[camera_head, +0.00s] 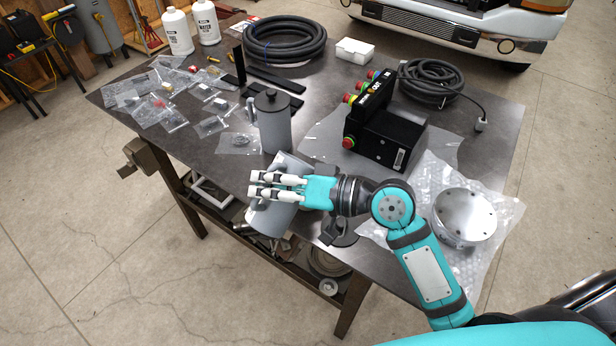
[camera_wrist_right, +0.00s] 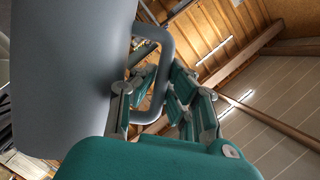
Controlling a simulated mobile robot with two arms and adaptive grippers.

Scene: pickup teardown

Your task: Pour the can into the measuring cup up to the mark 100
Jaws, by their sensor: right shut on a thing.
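My right gripper (camera_head: 277,187) is shut on a grey vessel with a handle, which I take to be the can (camera_head: 286,168). It is tilted at the table's front edge. In the right wrist view the can (camera_wrist_right: 65,70) is a large smooth cylinder, and the fingers (camera_wrist_right: 160,95) are at its handle. A second grey handled vessel (camera_head: 275,130) stands upright just behind it, with a dark top and a knob. I cannot tell whether this is the measuring cup. No scale mark, liquid or stream is visible. My left gripper is out of view.
A black control box (camera_head: 385,135) with colored buttons stands right of the vessels. A round metal part (camera_head: 464,216) lies on bubble wrap at the right. Bagged small parts (camera_head: 165,100) cover the left, and a coiled hose (camera_head: 284,40) lies at the back.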

